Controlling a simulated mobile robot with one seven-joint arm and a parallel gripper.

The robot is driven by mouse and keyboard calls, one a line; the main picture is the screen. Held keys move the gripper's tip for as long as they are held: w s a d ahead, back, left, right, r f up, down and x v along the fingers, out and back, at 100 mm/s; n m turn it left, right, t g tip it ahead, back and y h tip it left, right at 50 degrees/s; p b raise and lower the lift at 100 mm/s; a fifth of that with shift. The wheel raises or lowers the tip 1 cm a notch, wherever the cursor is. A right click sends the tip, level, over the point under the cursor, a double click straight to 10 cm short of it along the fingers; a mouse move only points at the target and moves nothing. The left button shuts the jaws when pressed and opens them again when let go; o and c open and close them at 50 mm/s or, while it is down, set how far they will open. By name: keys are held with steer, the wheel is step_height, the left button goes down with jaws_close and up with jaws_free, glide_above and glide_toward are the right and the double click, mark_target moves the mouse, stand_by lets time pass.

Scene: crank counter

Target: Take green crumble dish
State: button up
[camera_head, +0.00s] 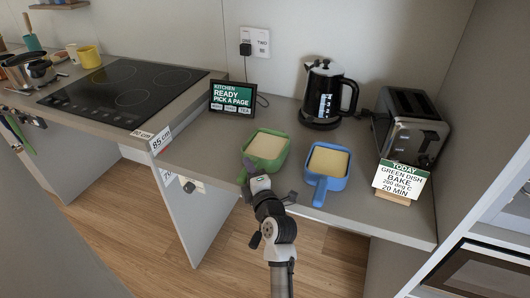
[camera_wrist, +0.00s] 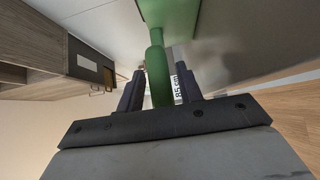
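The green dish (camera_head: 266,147) with pale yellow filling sits at the front edge of the counter in the head view. Its underside (camera_wrist: 172,14) and its handle (camera_wrist: 157,72) show in the wrist view. My gripper (camera_head: 268,182) is at the counter's front edge, by the dish's handle end. In the wrist view, my gripper (camera_wrist: 160,88) is open, with one finger on each side of the green handle. A gap shows between the handle and each finger. In the head view the handle is mostly hidden behind my gripper.
A blue dish (camera_head: 327,165) with similar filling stands close to the right. The recipe card (camera_head: 402,180), toaster (camera_head: 411,125), black kettle (camera_head: 325,95) and small screen (camera_head: 232,98) stand around. A higher counter with a cooktop (camera_head: 125,88) is at left. Open floor lies below.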

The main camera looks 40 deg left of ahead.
jaws_close()
steer(key=shift+r, duration=0.15)
